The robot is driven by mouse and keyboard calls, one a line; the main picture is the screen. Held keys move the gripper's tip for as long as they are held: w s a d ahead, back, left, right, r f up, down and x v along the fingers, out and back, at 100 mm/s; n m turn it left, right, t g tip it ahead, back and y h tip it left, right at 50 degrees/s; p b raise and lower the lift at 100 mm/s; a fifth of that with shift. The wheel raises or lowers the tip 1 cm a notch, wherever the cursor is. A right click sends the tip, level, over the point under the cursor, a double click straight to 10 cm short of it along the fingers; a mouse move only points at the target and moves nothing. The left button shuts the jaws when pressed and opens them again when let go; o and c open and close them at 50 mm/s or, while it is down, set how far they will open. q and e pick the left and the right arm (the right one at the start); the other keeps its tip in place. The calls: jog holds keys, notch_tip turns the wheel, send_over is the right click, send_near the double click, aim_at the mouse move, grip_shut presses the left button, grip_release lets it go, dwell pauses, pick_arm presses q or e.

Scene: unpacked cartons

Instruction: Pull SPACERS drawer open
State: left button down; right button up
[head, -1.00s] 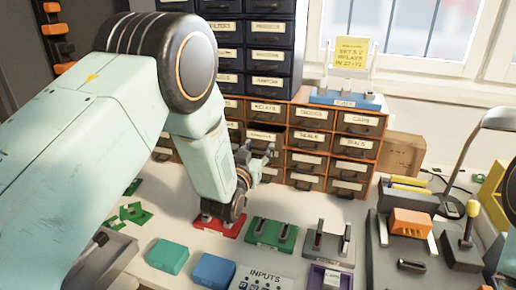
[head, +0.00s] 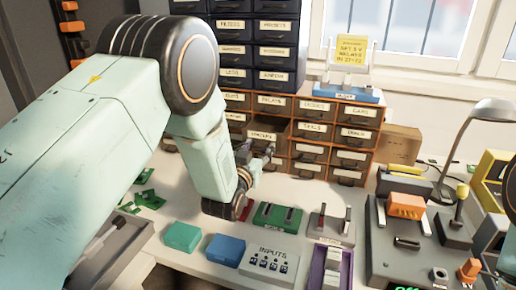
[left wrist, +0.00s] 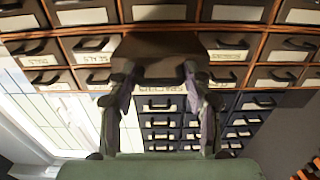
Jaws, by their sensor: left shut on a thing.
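The SPACERS drawer (head: 262,135) is in the orange-brown cabinet, under the RELAYS drawer (head: 270,100). Its label is small and hard to read. It stands out from the cabinet front, with a dark gap above its front. My left gripper (head: 257,153) is at this drawer's front, shut on its handle. The left wrist view shows the scene upside down, with my two fingers (left wrist: 158,76) at the drawer front (left wrist: 158,82) and the drawer's brown body (left wrist: 160,48) behind it. My right gripper is not in view.
Dark blue drawers (head: 276,50) stand on top of the cabinet (head: 375,140). On the bench below are a green block (head: 277,217), a grey block (head: 330,224), a blue box (head: 226,249) and an inputs box (head: 268,262). A lamp (head: 490,108) stands at right.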

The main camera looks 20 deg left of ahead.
pick_arm(q)
jog(key=shift+s+r, duration=0.15)
jog(key=shift+s, duration=0.1)
jog(key=shift+w, duration=0.1)
jog(key=c, duration=0.6)
grip_release()
jog(key=s, duration=1.2)
jog(key=shift+a, duration=0.2)
jog(key=shift+f, duration=0.2)
